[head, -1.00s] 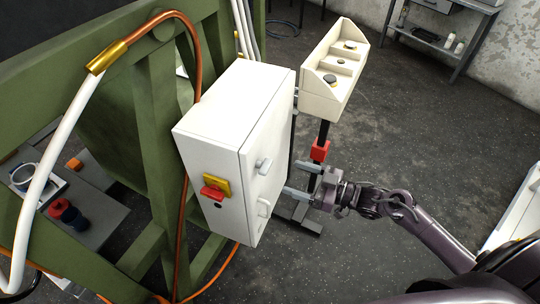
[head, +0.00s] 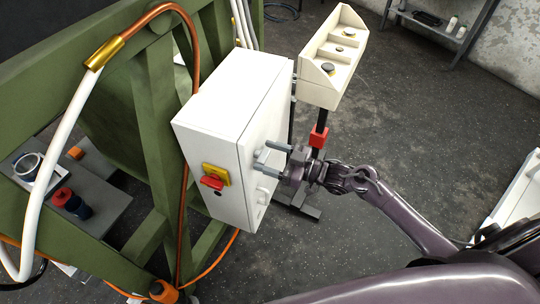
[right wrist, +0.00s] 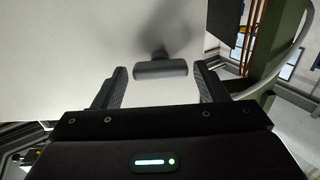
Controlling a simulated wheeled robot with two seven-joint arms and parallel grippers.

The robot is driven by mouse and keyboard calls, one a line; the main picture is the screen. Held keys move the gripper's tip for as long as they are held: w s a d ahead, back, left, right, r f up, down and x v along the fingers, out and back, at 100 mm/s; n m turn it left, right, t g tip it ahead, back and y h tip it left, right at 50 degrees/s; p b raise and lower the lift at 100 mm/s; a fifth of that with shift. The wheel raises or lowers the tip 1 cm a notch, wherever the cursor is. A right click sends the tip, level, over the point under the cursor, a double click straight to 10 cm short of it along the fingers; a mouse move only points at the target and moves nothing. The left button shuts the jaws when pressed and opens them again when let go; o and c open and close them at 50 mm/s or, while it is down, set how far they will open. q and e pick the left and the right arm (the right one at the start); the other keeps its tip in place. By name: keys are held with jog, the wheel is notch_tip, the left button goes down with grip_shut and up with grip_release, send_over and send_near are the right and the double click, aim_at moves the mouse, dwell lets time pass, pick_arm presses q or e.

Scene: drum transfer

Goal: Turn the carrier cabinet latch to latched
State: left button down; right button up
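The white carrier cabinet (head: 215,125) is fixed beside a green frame. Its latch is a small grey bar on the right-hand door face, partly covered by my fingers in the head view. In the right wrist view the latch (right wrist: 160,69) is a short bar lying level across the picture, standing off the pale door. My right gripper (head: 264,156) is open at the door, its fingers reaching toward the latch. In the right wrist view the gripper (right wrist: 160,75) has one fingertip off each end of the bar, with gaps on both sides. My left gripper is not in view.
A red and yellow switch (head: 215,176) is on the cabinet's left face.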

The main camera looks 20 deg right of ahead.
jog(key=c, duration=0.8)
jog(key=n+b, duration=0.3)
jog(key=shift+s+a+f+n, duration=0.1)
jog(key=shift+f+n, duration=0.15)
jog(key=shift+n, duration=0.15)
jog(key=shift+s+a+f+n+b, duration=0.1)
jog(key=shift+n+b, duration=3.05)
jog(key=shift+n, duration=0.4)
jog(key=shift+s+f+n+b, duration=0.1)
jog(key=shift+n+b, duration=3)
jog(key=shift+n, duration=0.45)
jog(key=shift+r, duration=0.1)
